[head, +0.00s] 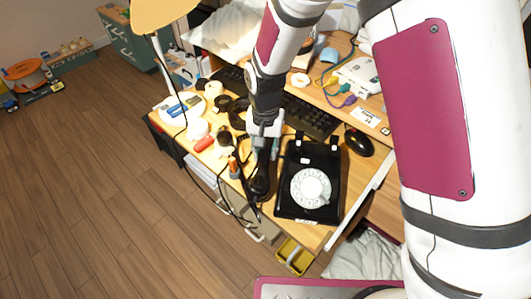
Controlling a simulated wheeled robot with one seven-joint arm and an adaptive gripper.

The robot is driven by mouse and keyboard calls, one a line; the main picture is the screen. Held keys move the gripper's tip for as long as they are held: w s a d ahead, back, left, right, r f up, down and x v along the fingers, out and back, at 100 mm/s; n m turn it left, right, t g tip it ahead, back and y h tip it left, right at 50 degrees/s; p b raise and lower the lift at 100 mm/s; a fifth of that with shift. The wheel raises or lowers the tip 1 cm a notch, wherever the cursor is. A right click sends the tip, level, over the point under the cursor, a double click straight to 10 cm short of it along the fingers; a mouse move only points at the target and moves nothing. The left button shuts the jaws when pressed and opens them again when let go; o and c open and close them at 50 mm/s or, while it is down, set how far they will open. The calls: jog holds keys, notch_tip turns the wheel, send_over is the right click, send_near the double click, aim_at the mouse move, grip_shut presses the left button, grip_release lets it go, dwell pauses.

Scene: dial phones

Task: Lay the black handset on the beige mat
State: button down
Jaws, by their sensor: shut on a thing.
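The black handset (261,182) hangs lengthwise below my gripper (264,142), toward the desk's front edge. My gripper is shut on it; the fingertips are partly hidden by the wrist and the handset. The black dial phone (310,182) with a white dial stands just right of the handset, its cradle bare. A dark cord loops over the desk's front edge near the handset's lower end. I cannot make out a beige mat apart from the light wooden desk top. I cannot tell whether the handset touches the desk.
A black keyboard (309,119) lies behind the phone, and a mouse (359,142) sits to its right. A lamp (164,14), a red item (204,144) and several small things crowd the desk's left. A yellow bin (295,256) is below the front edge.

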aim_at(266, 149)
jog(key=shift+f, duration=0.55)
jog(key=shift+f, duration=0.1)
jog(key=c, duration=1.3)
grip_release()
notch_tip(266, 149, up, 11)
jog(key=shift+r+p, duration=0.2)
jog(key=shift+p, duration=0.8)
jog(key=shift+r, duration=0.4)
